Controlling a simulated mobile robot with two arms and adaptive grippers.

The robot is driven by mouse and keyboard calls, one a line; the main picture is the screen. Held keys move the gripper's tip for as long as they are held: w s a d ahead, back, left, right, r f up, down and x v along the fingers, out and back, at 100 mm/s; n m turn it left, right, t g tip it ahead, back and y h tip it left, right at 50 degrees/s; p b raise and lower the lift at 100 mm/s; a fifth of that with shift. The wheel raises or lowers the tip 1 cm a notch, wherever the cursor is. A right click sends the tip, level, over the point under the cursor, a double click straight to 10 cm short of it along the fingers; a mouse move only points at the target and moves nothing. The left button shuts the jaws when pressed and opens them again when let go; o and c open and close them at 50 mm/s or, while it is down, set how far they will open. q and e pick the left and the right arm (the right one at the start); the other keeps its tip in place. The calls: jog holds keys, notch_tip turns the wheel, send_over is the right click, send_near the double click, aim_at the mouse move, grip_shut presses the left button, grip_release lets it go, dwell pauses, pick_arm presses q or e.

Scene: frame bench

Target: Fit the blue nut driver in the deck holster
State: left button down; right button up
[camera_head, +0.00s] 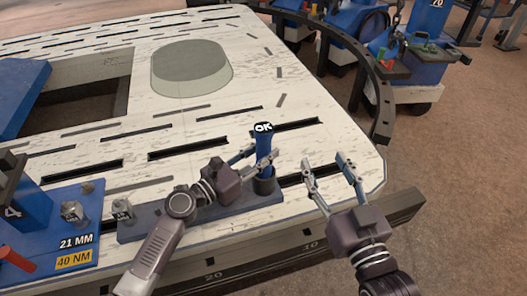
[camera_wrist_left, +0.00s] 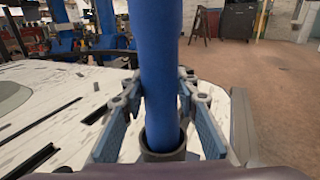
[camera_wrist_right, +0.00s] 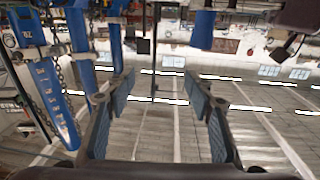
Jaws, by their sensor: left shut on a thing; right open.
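The blue nut driver (camera_head: 264,152) stands upright at the right end of a blue-grey plate on the white deck, with a round "OK" tag at its top. Its lower end is inside the dark deck holster (camera_head: 264,186). In the left wrist view the blue shaft (camera_wrist_left: 160,70) goes down into the round dark holster mouth (camera_wrist_left: 163,150). My left gripper (camera_head: 262,157) is shut on the nut driver just above the holster. My right gripper (camera_head: 325,167) is open and empty to the right of it, near the deck's edge; its wrist view shows only the background between the fingers.
A blue block labelled "21 MM" and "40 NM" (camera_head: 75,243) stands at the left. Metal sockets (camera_head: 73,212) are near it. The slotted white deck (camera_head: 130,100) is mostly clear. A dark curved rail (camera_head: 345,70) runs beyond its right side.

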pick_arm(q)
jog(key=shift+r, duration=0.1)
pick_arm(e)
jog(key=shift+r, duration=0.2)
jog(key=shift+a+r+t, duration=0.1)
jog(key=shift+r+t, duration=0.3)
jog(key=shift+r, duration=0.15)
pick_arm(q)
jog(key=shift+f, duration=0.25)
pick_arm(e)
jog(key=shift+r, duration=0.35)
jog(key=shift+r, duration=0.1)
pick_arm(q)
jog(key=shift+b, duration=0.3)
pick_arm(e)
jog(key=shift+s+r+t, duration=0.1)
jog(key=shift+r+t, duration=0.15)
jog(key=shift+t, duration=0.15)
pick_arm(q)
jog(key=shift+f, duration=0.1)
pick_arm(e)
jog(key=shift+r, duration=0.1)
jog(key=shift+a+r+y, duration=0.1)
jog(key=shift+r+y, duration=0.2)
pick_arm(q)
jog(key=shift+f, duration=0.1)
pick_arm(e)
jog(key=shift+r, duration=0.1)
